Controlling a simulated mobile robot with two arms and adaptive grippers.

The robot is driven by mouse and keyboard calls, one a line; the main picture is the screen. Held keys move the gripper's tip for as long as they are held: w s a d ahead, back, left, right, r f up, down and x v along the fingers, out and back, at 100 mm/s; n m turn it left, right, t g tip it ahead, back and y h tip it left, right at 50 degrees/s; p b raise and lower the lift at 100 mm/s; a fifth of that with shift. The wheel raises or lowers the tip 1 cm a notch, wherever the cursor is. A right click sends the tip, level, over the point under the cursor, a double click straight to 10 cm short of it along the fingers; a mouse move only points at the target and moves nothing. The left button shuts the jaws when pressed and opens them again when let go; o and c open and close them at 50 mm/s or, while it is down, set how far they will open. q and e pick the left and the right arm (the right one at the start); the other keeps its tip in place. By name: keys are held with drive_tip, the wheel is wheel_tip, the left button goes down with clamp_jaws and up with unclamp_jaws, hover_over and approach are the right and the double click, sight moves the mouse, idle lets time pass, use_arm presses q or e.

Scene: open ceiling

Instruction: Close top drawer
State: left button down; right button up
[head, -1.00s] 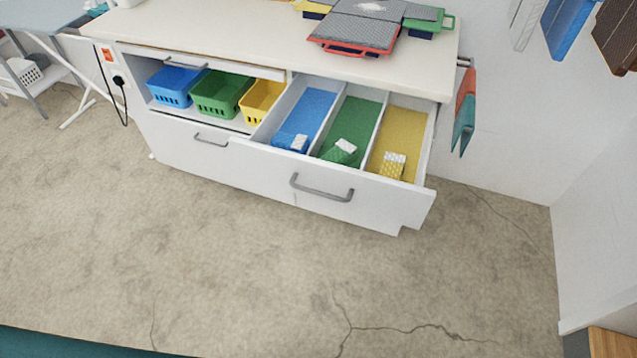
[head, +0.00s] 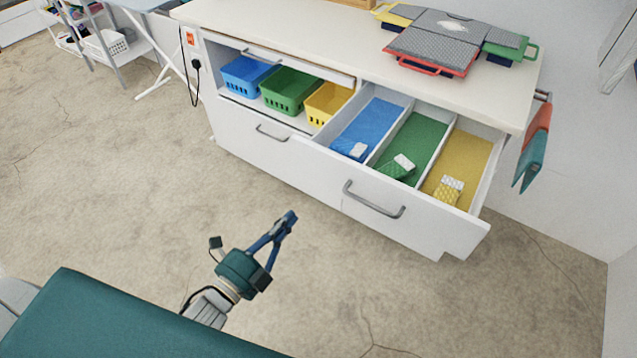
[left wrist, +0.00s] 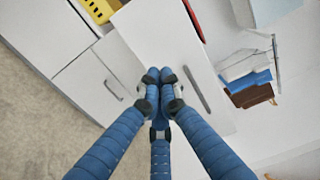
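The top drawer (head: 415,222) at the right of the white cabinet stands pulled out, its front clear of the cabinet face. Its grey bar handle (head: 372,203) is on the front. Inside are blue, green and yellow compartments, each with small items in it. My left gripper (head: 290,219) is in front of the cabinet, left of the drawer handle in the picture, and touches nothing visible. Its blue fingers meet at their tips (left wrist: 155,78) in the left wrist view, with nothing seen between them. A handle (left wrist: 196,88) shows beyond them. My right gripper is out of view.
The countertop (head: 300,38) holds grey pads with coloured edges (head: 445,45). Blue, green and yellow baskets (head: 288,92) sit on a shelf left of the drawer. Cloths (head: 533,150) hang at the cabinet's right side. The floor in front is clear.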

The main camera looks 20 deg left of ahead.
sight(325, 177)
use_arm(q)
drive_tip(key=p+x, duration=0.1)
drive_tip(key=x, duration=1.2)
drive_tip(key=shift+w+f+p, duration=0.15)
drive_tip(key=shift+w+p, duration=0.15)
drive_tip(key=shift+p, duration=0.05)
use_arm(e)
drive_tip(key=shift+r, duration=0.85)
use_arm(q)
drive_tip(key=shift+w+d, duration=0.1)
